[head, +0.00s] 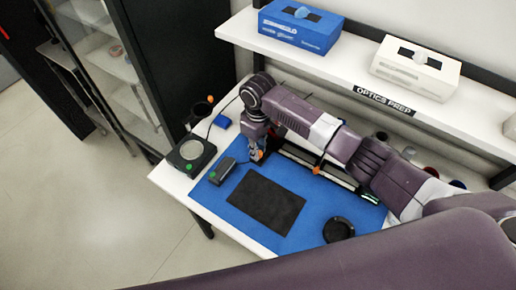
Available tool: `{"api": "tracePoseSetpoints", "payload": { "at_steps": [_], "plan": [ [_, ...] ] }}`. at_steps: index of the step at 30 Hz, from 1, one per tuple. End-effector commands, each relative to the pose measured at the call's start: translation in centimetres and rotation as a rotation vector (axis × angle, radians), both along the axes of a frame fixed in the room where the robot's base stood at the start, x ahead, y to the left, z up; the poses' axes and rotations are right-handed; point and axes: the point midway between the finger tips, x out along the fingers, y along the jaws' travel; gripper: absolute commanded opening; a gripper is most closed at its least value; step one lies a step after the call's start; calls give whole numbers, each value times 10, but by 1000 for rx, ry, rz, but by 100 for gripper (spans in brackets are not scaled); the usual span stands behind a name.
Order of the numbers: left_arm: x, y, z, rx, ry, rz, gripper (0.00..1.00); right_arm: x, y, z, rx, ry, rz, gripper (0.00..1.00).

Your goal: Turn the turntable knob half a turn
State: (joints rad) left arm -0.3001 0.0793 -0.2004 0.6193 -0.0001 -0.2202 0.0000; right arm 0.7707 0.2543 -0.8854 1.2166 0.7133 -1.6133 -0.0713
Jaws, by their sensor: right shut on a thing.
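My right arm reaches in from the right across the bench, and my right gripper (257,153) points down at the left end of the dark optical rail. It is shut on a small part there, which I take to be the turntable knob; the fingers and wrist mostly hide it. A bit of orange (259,155) shows at the fingertips. The turntable itself cannot be made out clearly under the arm. Another orange spot (316,171) shows farther right along the rail. My left gripper is not in view.
A blue mat (222,192) bears a black pad (265,201), a round black piece (338,229) and a small dark box (221,171). Left of it stands a black device with a round plate (191,153). A shelf behind holds a blue box (300,26) and a white box (414,68).

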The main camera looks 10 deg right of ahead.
Motion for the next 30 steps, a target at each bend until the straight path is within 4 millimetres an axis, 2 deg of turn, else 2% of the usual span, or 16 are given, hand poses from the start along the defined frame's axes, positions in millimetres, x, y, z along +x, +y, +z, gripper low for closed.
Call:
{"api": "tracePoseSetpoints", "payload": {
  "at_steps": [30],
  "plan": [
    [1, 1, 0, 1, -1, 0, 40, 2, -1, 1, 2, -1, -956, 0]
  ]
}}
